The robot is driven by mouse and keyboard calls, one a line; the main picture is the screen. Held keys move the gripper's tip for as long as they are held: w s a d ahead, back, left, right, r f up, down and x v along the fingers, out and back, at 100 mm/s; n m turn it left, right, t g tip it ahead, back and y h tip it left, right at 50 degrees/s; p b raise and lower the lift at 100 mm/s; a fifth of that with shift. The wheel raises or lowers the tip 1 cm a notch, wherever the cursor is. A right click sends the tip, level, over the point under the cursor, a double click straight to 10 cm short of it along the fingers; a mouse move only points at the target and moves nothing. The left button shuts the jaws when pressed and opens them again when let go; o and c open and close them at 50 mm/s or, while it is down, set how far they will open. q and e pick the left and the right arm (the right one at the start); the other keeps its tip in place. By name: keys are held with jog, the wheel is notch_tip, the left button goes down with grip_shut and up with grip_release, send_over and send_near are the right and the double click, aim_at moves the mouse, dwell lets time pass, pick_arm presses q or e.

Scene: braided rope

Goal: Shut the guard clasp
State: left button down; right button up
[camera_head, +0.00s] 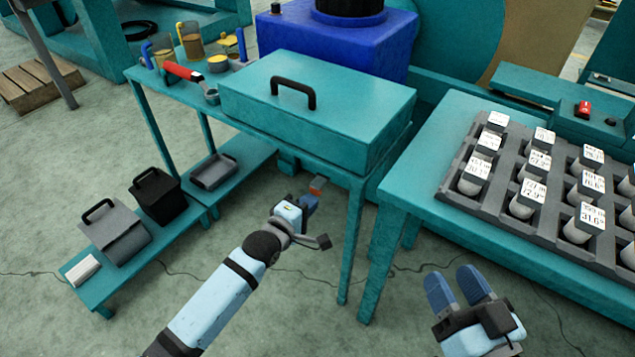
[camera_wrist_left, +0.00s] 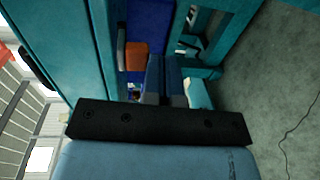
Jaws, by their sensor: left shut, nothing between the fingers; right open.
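The teal guard (camera_head: 318,100), a box-like cover with a black handle, sits on the teal bench, its lid face looking down flat. My right gripper (camera_head: 457,287) is open and empty at the lower right.
A rack (camera_head: 450,193) of labelled white bobbins stands on the right table. A red-handled tool (camera_head: 184,72) and small cups lie on the bench's left end. A low shelf (camera_head: 180,207) holds black and grey bins. A bench leg (camera_head: 352,240) stands right of my left gripper.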

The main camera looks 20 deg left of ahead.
pick_arm(q)
jog(key=p+v, duration=0.2)
jog(key=v, duration=0.1)
jog(key=p+v, duration=0.1)
jog(key=v, duration=0.1)
jog(key=shift+s+f, duration=0.1)
jog(key=shift+f, duration=0.15)
dwell(0.5)
